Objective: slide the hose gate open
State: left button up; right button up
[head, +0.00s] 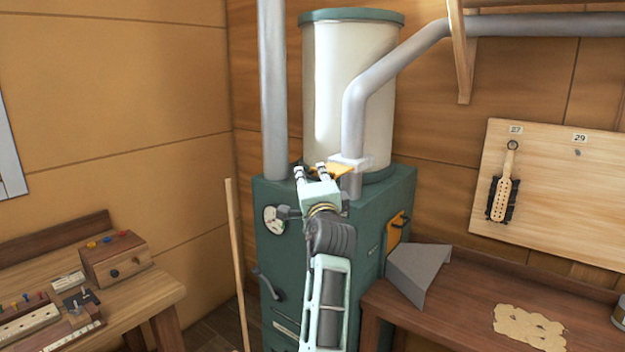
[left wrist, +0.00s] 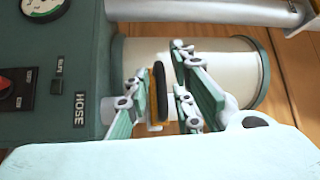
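The hose gate (head: 341,171) is a small orange plate in a pale collar on the grey hose pipe (head: 357,115), above the green cabinet. In the left wrist view the orange gate (left wrist: 155,95) shows edge-on, with a dark grip bar (left wrist: 166,85) beside it. My left gripper (head: 310,170) is at the left end of the gate. Its fingers (left wrist: 166,80) are open, one on each side of the plate and grip bar, with a gap visible on the right. Whether the left finger touches cannot be told. My right gripper is not in view.
The green cabinet (head: 290,245) bears a cream drum (head: 350,85) behind the gate and a HOSE label (left wrist: 80,108). A grey vertical pipe (head: 273,90) stands left of my gripper. A workbench (head: 480,300) is at right, and a wooden stick (head: 237,265) leans at left.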

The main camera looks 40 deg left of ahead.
pick_arm(q)
jog(key=shift+d, duration=0.2)
jog(key=v, duration=0.7)
jog(key=shift+s, duration=0.15)
dwell(0.5)
